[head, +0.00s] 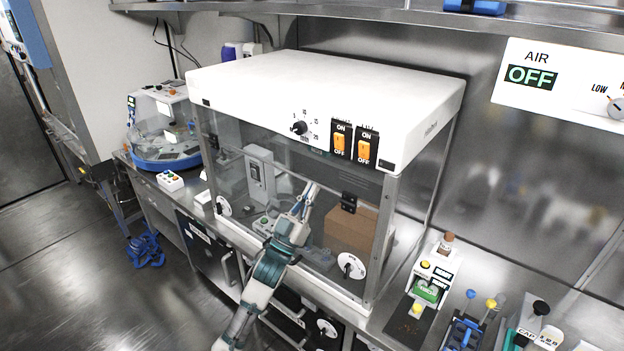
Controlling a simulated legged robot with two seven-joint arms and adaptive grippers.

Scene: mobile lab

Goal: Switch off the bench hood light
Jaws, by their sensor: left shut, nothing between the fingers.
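The bench hood (300,85) is a white-topped box with clear walls on the steel bench. Its front panel has a black timer dial (299,128) and two orange rocker switches, the left switch (339,142) and the right switch (363,150), each marked ON above and OFF below. The small labels over the switches are too small to read. Which way each rocker is tipped I cannot tell. My left gripper (312,188) is shut and empty, pointing up in front of the hood's clear front, below and left of the switches and apart from them. My right gripper is not in view.
A steel shelf (400,14) runs above the hood. A blue-based round machine (165,150) stands at left. A green-screened device (428,288) and a blue rack (464,333) stand at right. An AIR OFF panel (560,85) hangs on the right wall. Space before the switches looks clear.

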